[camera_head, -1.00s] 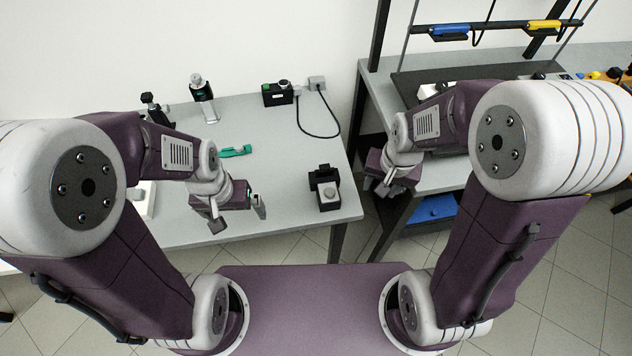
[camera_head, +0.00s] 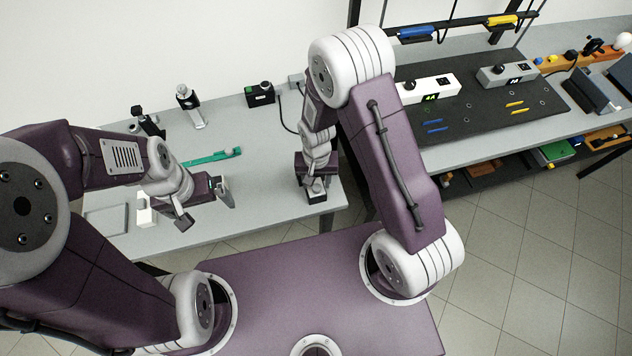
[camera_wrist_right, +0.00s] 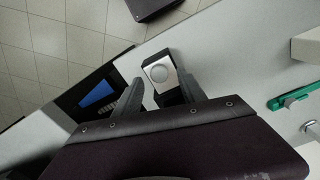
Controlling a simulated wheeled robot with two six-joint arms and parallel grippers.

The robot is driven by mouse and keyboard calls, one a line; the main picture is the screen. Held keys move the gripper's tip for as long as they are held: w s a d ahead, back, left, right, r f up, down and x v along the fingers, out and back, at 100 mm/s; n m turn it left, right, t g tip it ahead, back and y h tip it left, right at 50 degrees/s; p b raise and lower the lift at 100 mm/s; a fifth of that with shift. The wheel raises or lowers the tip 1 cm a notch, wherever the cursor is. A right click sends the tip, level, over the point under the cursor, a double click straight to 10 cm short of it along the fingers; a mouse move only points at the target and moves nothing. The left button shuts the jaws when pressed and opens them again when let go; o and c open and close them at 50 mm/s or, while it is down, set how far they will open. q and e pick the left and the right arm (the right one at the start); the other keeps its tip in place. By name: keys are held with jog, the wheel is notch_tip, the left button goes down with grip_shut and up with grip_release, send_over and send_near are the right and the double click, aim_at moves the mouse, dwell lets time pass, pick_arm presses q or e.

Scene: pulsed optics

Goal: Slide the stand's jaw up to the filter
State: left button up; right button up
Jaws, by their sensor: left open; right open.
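A small black stand (camera_head: 318,198) is at the right front of the left table, partly hidden by my right gripper. A silver square block with a round disc on top (camera_wrist_right: 158,70) sits on it; I take it for the sliding jaw. I cannot pick out the filter for certain. My right gripper (camera_head: 314,180) is open, just above the stand. In the right wrist view its two fingers (camera_wrist_right: 161,88) straddle the black part beside the silver block; contact cannot be told. My left gripper (camera_head: 204,207) is open and empty over the table's front, well left of the stand.
A green part (camera_head: 212,157) lies mid-table. Upright devices (camera_head: 191,108) and a black box (camera_head: 260,94) stand along the back. A white block (camera_head: 145,208) and a grey tray (camera_head: 107,219) are at the front left. A second bench (camera_head: 480,140) is at the right.

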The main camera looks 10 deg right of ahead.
aim_at(315, 185)
jog(key=shift+f, duration=1.05)
grip_shut()
dwell(0.6)
